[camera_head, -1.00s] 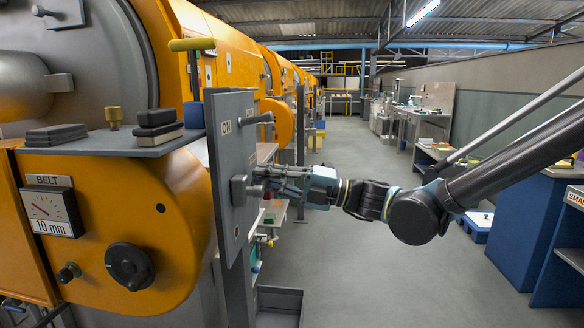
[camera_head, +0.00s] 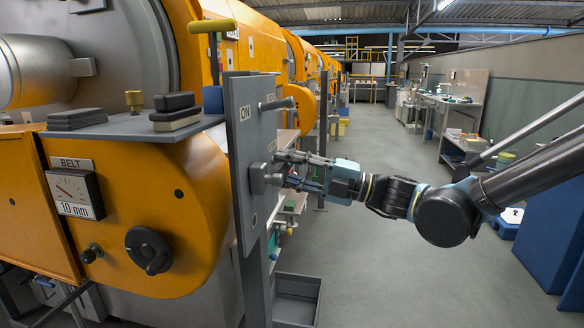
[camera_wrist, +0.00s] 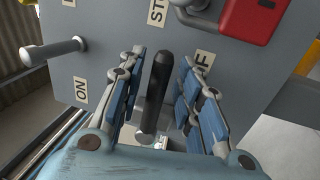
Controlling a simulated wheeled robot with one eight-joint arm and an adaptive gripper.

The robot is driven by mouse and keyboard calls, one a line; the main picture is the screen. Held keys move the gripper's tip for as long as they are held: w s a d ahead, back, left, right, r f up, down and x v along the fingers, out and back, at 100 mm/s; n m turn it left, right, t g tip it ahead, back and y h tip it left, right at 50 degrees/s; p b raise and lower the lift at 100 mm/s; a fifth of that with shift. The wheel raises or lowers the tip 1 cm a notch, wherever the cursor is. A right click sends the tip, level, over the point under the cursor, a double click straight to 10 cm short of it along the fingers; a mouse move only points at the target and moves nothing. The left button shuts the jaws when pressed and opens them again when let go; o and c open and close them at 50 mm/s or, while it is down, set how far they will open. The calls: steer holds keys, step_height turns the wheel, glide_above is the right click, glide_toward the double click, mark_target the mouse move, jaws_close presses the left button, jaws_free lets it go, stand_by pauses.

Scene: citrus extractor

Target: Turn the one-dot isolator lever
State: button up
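The grey isolator panel (camera_head: 247,135) stands upright beside the orange machine, with an ON label and a grey lever (camera_head: 277,104) near its top. My gripper (camera_head: 285,172) is at the panel's face, by a grey block (camera_head: 264,179). In the wrist view, a dark lever (camera_wrist: 157,85) stands between the fingers of my gripper (camera_wrist: 163,105). The fingers are open on either side of it, with a gap showing at each side. The upper lever also shows at left in the wrist view (camera_wrist: 52,50). I cannot make out dot marks on either lever.
A red part (camera_wrist: 252,18) is on the panel close to the right finger. A shelf (camera_head: 130,128) with dark blocks juts out left of the panel. A grey bin (camera_head: 297,298) is on the floor below. The aisle to the right is clear.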

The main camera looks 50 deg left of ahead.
steer(key=shift+d, duration=0.1)
steer(key=v, duration=1.2)
steer(key=shift+w, duration=0.1)
stand_by(0.4)
steer(key=w+d+f+n+t+h, duration=0.3)
steer(key=w+d+f+n+t, duration=0.35)
steer(key=w+d+n, duration=0.4)
steer(key=w+d+f+n+t+h, duration=0.3)
steer(key=w+d+f+n+t, duration=0.35)
steer(key=w+d, duration=0.7)
steer(key=d+f+n+h, duration=0.3)
steer(key=d+f+n, duration=0.1)
steer(key=d, duration=0.7)
steer(key=d+f+n+h, duration=0.4)
steer(key=d, duration=0.7)
steer(key=d+f+n+t+h, duration=0.1)
steer(key=d+f+n+h, duration=0.2)
steer(key=d, duration=0.9)
steer(key=shift+w+f+n, duration=0.2)
steer(key=shift+f+n, duration=0.4)
